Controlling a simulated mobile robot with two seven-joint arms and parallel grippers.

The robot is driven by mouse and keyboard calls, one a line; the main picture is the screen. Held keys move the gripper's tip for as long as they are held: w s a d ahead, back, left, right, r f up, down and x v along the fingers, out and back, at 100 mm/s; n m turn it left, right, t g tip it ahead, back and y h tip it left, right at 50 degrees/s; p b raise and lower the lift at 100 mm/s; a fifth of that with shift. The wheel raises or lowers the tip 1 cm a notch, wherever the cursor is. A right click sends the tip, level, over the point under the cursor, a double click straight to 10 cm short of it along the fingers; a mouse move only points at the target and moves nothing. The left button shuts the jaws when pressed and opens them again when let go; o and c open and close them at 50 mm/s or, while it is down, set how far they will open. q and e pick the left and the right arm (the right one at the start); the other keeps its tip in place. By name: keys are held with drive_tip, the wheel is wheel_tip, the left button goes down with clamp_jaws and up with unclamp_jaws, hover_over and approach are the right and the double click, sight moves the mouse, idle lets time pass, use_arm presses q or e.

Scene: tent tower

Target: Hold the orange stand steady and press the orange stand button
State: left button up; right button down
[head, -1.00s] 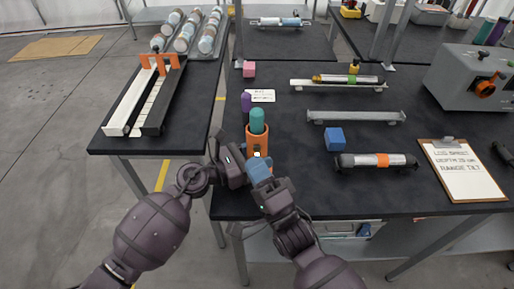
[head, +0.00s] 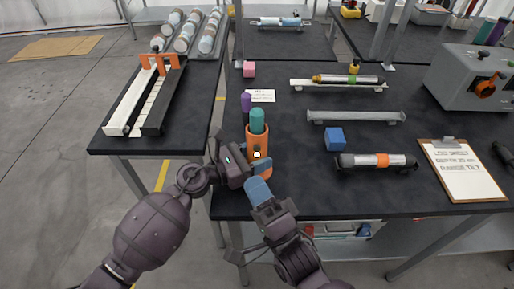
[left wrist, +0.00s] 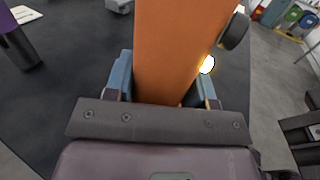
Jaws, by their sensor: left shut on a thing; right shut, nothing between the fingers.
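The orange stand (head: 256,138) stands upright near the front left of the dark table, with a teal-topped cylinder (head: 257,120) in it. My left gripper (head: 254,166) is shut on the stand low down. In the left wrist view the orange stand (left wrist: 175,45) fills the space between the blue fingertips (left wrist: 165,85). A small bright spot in a dark surround, seemingly the button (head: 257,154), shows on the stand's front; a bright glow (left wrist: 207,65) shows at its side in the left wrist view. My right gripper (head: 258,184) is shut and empty, just in front of and below the stand, apart from the button.
A purple cylinder (head: 246,103) and a white card (head: 262,96) lie close behind the stand. A blue cube (head: 334,139) and a dark-ended tube (head: 377,161) are to the right. The table's front edge passes just below the stand.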

idle(0.3)
use_arm(q)
drive_tip(key=o, duration=1.1)
